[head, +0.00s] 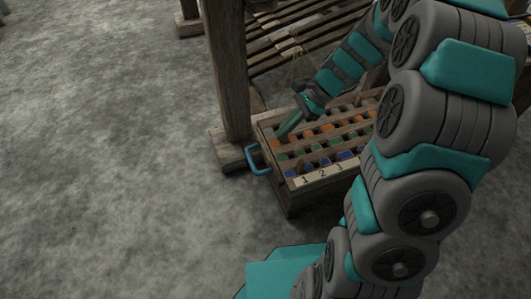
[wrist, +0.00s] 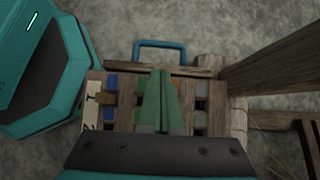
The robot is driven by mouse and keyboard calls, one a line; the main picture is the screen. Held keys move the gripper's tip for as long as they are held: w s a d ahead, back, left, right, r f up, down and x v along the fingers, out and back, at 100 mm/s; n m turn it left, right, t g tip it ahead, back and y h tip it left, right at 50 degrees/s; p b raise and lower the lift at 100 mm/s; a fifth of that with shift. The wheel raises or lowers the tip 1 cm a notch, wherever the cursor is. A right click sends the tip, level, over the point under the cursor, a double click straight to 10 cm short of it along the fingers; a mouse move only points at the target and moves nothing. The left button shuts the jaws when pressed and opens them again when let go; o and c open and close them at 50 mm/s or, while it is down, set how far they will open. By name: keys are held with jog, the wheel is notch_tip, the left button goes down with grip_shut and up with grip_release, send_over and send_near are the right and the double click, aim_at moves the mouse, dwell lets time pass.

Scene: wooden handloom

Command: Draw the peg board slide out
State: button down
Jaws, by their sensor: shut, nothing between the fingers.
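The peg board slide (head: 312,192) is a wooden tray with rows of orange, green and blue pegs and a pale strip numbered 1, 2, 3 along its near edge. A blue bar handle (head: 255,160) sticks out from its left end. In the wrist view the handle (wrist: 160,44) lies beyond the fingertips, past the end board. My gripper (head: 283,136) is shut and empty, over the left part of the tray and apart from the handle. Its green fingers (wrist: 160,75) lie together in the wrist view and hide some pegs. My arm hides the tray's right part.
A thick wooden loom post (head: 229,75) rises just behind the tray's left end, on a wooden foot (head: 228,150). Slanted loom slats (head: 290,50) and thin cords are behind my gripper. The grey floor to the left of the handle is clear.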

dwell(0.3)
jog(key=b+x, duration=0.1)
jog(key=x, duration=0.9)
jog(key=shift+b, duration=0.35)
jog(key=s+a+p, duration=0.1)
jog(key=a+p, duration=0.2)
jog(key=a, duration=0.3)
jog(key=shift+a, duration=0.25)
